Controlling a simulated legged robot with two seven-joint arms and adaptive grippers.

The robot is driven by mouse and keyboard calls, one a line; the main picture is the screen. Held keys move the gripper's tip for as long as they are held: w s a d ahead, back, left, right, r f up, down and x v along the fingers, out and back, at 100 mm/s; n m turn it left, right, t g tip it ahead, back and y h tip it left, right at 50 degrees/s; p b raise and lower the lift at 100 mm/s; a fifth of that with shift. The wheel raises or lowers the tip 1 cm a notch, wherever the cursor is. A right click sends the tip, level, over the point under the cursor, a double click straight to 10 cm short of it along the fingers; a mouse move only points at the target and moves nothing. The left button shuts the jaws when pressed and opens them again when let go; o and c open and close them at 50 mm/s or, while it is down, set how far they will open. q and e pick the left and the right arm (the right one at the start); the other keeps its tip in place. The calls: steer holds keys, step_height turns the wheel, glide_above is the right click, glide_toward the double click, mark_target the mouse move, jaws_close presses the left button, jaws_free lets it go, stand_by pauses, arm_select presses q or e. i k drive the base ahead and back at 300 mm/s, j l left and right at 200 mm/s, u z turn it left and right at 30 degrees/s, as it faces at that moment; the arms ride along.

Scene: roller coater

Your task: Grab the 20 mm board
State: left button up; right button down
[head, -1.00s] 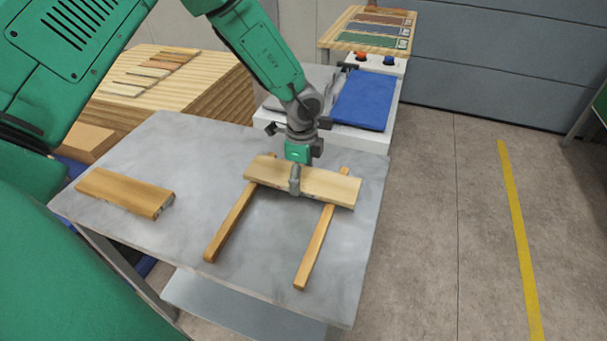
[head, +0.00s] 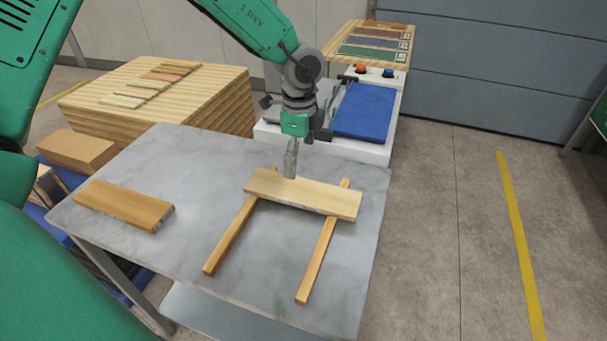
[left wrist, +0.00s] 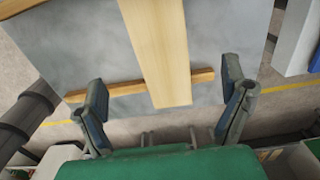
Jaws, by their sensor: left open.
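A pale wooden board (head: 305,194) lies across two wooden strips on the grey table. Its thickness cannot be read. A darker brown board (head: 122,206) lies flat at the table's left. My left gripper (head: 290,172) is above and just behind the pale board, apart from it. In the left wrist view my left gripper (left wrist: 165,110) is open, with its two fingers on either side of the pale board's end (left wrist: 160,55) and nothing between them touching. My right gripper is not in view.
The two strips (head: 238,235) (head: 322,255) rest on the grey table (head: 270,275). Behind stands a white machine with a blue panel (head: 364,110). A wood stack (head: 220,105) with several small samples is at back left. Bare tabletop lies between the boards.

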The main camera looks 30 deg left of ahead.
mark_target(147, 214)
steer(key=k, duration=1)
